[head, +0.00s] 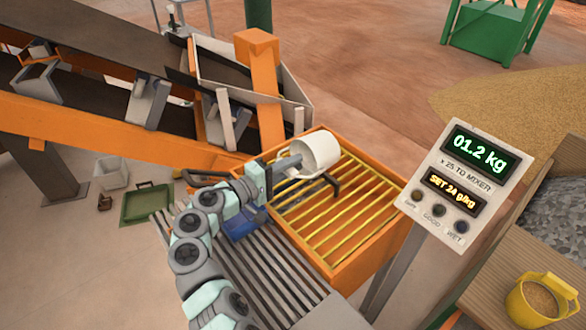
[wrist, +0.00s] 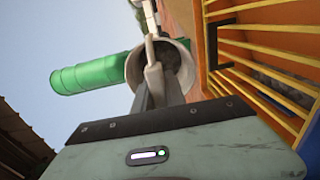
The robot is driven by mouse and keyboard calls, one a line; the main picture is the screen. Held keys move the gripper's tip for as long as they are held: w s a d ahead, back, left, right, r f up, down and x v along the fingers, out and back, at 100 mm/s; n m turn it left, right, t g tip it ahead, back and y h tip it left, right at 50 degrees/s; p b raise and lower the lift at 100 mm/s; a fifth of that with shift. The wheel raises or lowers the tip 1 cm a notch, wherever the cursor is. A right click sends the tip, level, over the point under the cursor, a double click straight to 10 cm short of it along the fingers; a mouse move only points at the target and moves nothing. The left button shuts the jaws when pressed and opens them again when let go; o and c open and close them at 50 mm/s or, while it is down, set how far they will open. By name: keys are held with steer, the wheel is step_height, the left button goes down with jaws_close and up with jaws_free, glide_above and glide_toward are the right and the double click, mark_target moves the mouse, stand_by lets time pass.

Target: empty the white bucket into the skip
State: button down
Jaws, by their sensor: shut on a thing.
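The white bucket (head: 318,150) is held in the air over the orange skip (head: 378,232), near its back left corner. My gripper (head: 285,166) is shut on the bucket at its near side. In the wrist view my gripper's fingers (wrist: 158,85) reach to the bucket (wrist: 133,68), whose round mouth shows with a dark grey inside. The bucket looks tilted. I cannot tell how much is left in it. Yellow bars (head: 345,222) cross the top of the skip, and they also show at the right of the wrist view (wrist: 262,50).
A display post (head: 465,165) right of the skip reads 01.2 kg and SET 24 g/kg. An orange conveyor (head: 100,130) stands behind left. A yellow bucket (head: 540,298) sits on a wooden bench at lower right. A green tray (head: 147,205) lies on the floor at left.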

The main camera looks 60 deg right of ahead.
steer(key=shift+w+a+f+g+h+b, duration=0.15)
steer(key=shift+f+h+b, duration=0.15)
steer(key=shift+b, duration=0.6)
steer(key=shift+a+f+g+h+b, duration=0.1)
steer(key=shift+f+g+h+b, duration=0.15)
steer(key=shift+b, duration=0.65)
steer(key=shift+w+a+r+h+b, duration=0.15)
steer(key=shift+h+b, duration=0.1)
steer(key=shift+b, duration=0.35)
